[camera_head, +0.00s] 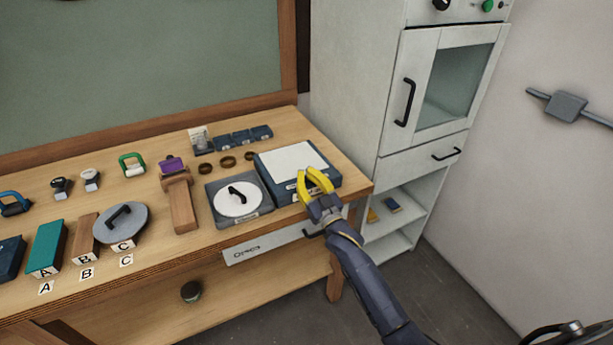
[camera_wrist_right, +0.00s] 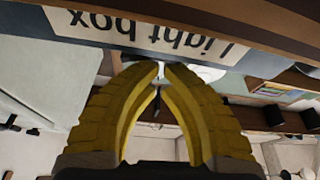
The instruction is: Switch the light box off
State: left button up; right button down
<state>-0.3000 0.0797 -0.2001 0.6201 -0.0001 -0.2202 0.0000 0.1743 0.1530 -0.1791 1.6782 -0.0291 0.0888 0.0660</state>
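The light box (camera_head: 293,158) is a dark blue-grey box with a pale white top panel, at the right end of the workbench. I cannot tell from the panel whether it is lit. Its "Light box" label (camera_wrist_right: 150,32) shows upside down at the top of the right wrist view. My right gripper (camera_head: 306,170), with yellow fingers, is at the box's front right edge. In the right wrist view its fingertips (camera_wrist_right: 161,68) come together just below the label, with nothing visible held. The gripper partly covers the box's front, and the switch cannot be made out. My left gripper is out of view.
A round white plate with a black handle (camera_head: 237,198) sits left of the box. Dark rings (camera_head: 228,162) and small blue bins (camera_head: 233,139) lie behind. A drawer (camera_head: 265,244) is below the bench top. A tall grey cabinet (camera_head: 362,80) stands close on the right.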

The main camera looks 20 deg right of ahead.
jog(key=r, duration=0.3)
jog(key=shift+a+r, duration=0.2)
jog(key=v, duration=1)
jog(key=shift+r, duration=0.15)
jog(key=shift+s, duration=0.1)
